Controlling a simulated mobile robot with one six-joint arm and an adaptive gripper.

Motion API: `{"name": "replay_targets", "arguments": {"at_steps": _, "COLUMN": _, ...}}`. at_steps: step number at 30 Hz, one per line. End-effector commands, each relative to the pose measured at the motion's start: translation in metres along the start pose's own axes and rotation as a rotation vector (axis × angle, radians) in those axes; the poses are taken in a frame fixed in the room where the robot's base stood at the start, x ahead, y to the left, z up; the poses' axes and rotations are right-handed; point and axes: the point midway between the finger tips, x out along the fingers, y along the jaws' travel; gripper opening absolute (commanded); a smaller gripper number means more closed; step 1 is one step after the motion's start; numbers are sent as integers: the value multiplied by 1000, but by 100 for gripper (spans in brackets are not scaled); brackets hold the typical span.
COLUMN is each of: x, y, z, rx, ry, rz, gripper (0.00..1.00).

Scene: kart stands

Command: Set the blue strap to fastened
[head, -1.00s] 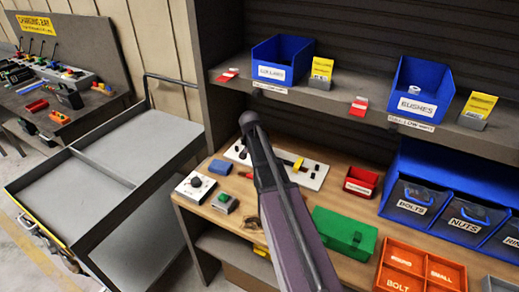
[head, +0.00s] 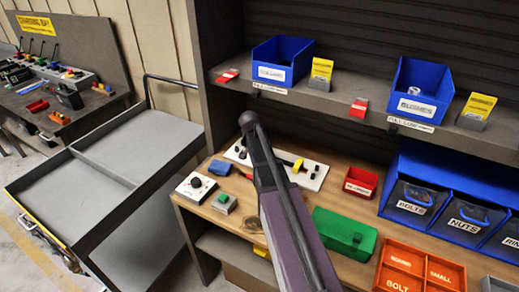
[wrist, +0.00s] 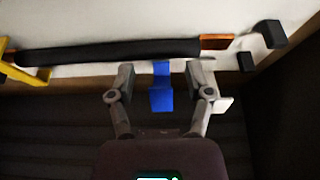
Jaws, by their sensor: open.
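In the wrist view a short blue strap (wrist: 161,88) hangs down over the edge of a white panel (wrist: 270,12), its upper end near a long black bar (wrist: 110,51). My gripper (wrist: 160,73) is open, with one finger on each side of the strap and a gap showing on both sides. I cannot tell whether the strap touches the bar. In the head view my arm covers much of the white panel (head: 237,153), and I cannot make out the strap or my gripper there.
A yellow handle (wrist: 8,60) and black blocks (wrist: 270,33) flank the bar. On the bench stand a white knob box (head: 196,186), a green case (head: 344,231), a red bin (head: 361,182) and an orange tray (head: 419,268). A shelf (head: 340,105) overhangs the bench. A grey cart (head: 110,180) stands left.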

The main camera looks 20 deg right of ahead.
Motion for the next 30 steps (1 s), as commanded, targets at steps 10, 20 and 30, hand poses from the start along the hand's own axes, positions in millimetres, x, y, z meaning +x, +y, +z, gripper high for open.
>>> {"name": "replay_targets", "arguments": {"at_steps": 10, "x": -26, "y": 0, "z": -1, "rx": -1, "ry": 0, "rz": 0, "gripper": 66}}
{"name": "replay_targets", "arguments": {"at_steps": 20, "x": -56, "y": 0, "z": -1, "rx": -1, "ry": 0, "rz": 0, "gripper": 66}}
{"name": "replay_targets", "arguments": {"at_steps": 30, "x": -87, "y": 1, "z": -1, "rx": 0, "ry": 0, "rz": 1, "gripper": 66}}
